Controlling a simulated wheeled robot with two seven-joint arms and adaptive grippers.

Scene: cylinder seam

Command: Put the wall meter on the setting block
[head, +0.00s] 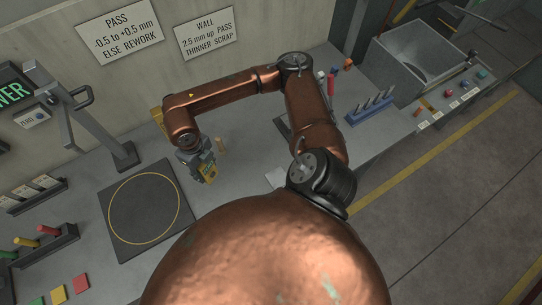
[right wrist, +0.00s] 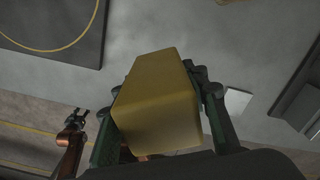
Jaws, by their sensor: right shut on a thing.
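My right gripper (head: 207,170) is over the bench, right of the dark mat. It is shut on a yellow box-shaped body, which I take as the wall meter (right wrist: 155,105). In the right wrist view the green fingers grip it on both sides, and it hides what lies behind it. A yellow part also shows at the gripper in the head view. My left gripper (right wrist: 76,118) shows small in the right wrist view, fingers apart and empty.
The dark mat (head: 120,235) with a yellow ring lies left of the gripper, by a grey post stand (head: 85,125). A blue rack (head: 370,108) and a metal bin (head: 415,60) are at right. Coloured handles and tiles are at lower left.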

